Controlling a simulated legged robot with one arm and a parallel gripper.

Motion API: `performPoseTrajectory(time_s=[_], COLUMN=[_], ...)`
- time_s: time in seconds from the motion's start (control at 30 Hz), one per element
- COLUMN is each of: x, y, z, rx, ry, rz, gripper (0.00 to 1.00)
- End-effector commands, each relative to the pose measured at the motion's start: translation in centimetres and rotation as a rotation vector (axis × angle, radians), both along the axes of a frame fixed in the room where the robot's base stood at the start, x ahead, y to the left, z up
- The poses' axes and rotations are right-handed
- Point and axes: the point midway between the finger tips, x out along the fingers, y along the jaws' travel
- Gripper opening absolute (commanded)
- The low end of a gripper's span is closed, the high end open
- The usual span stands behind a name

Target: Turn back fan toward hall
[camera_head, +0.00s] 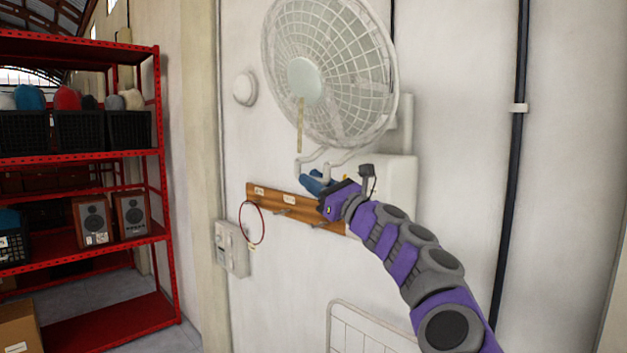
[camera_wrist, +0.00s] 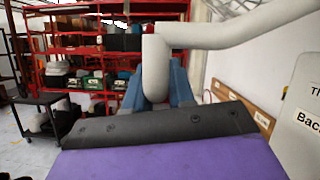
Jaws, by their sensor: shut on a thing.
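The white wall fan (camera_head: 328,72) hangs high on the pale wall, its round grille facing left and toward me. White bent tubing (camera_head: 318,155) hangs below the grille like a handle. My gripper (camera_head: 312,184) is at the tubing's lower left end, its blue fingers just below the grille. In the wrist view the white tube (camera_wrist: 156,62) comes down between the two blue fingers, which are shut on it. A white box with a label reading "Back" (camera_wrist: 302,118) stands at the right of the wrist view.
A wooden peg rail (camera_head: 270,201) with a red ring (camera_head: 251,222) is on the wall just below my gripper. A grey wall box (camera_head: 231,248) is lower left. Red shelving (camera_head: 158,165) with speakers and crates stands left. A black pipe (camera_head: 514,150) runs up the wall at right.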

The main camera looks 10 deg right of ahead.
Motion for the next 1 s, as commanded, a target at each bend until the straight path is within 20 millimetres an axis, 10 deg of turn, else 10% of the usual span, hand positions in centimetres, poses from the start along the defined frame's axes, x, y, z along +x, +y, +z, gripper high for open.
performPoseTrajectory(time_s=[0.2,0.23,0.43,1.0], x=[0.0,0.0,0.0,-1.3], y=[-0.1,-0.1,-0.1,-1.4], z=[0.1,0.1,0.1,-0.6], rx=[0.004,0.004,0.003,0.008], ry=[-0.002,-0.002,0.0,0.002], rz=[-0.002,-0.002,-0.002,-0.004], gripper=[0.0,0.25,0.44,0.44])
